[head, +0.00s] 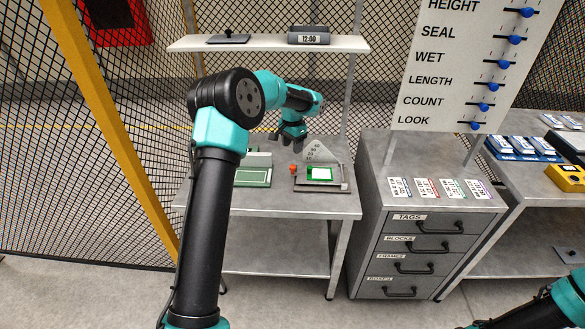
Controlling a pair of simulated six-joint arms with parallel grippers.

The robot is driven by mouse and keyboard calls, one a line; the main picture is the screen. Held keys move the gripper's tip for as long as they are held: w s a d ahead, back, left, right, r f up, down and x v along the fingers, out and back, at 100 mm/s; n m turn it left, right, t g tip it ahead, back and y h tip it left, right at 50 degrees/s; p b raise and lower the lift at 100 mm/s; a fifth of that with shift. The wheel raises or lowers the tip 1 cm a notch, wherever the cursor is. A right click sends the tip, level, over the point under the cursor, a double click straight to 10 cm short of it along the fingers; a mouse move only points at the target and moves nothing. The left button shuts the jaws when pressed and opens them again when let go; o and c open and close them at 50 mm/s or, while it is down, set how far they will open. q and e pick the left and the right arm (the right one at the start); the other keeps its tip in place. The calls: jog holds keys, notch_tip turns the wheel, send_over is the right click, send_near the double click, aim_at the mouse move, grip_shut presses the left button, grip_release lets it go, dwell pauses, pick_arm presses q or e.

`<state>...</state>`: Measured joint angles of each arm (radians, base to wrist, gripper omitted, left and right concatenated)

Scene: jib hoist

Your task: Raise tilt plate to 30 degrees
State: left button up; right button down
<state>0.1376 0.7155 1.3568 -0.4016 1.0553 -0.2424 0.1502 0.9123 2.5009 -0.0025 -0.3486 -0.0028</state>
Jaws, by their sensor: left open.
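The tilt plate (319,174) is a small plate with a bright green patch and a white label, on a grey base on the steel bench. It looks flat or nearly flat. An upright grey fan-shaped scale (318,152) with dark markings stands behind it. A red knob (293,168) is at its left side. My left gripper (288,143) is open and empty, pointing down above and behind the red knob, apart from the plate. Part of my right arm shows at the bottom right corner; its fingers are not clear.
A green panel device (252,177) sits left of the tilt plate, partly behind my left arm. A drawer cabinet (420,225) and a slider board (465,70) stand to the right. Mesh fence is at left.

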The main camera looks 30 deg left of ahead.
aim_at(292, 166)
pick_arm(q)
notch_tip(292, 166, down, 11)
dwell(0.4)
jog(key=shift+c, duration=0.3)
grip_shut()
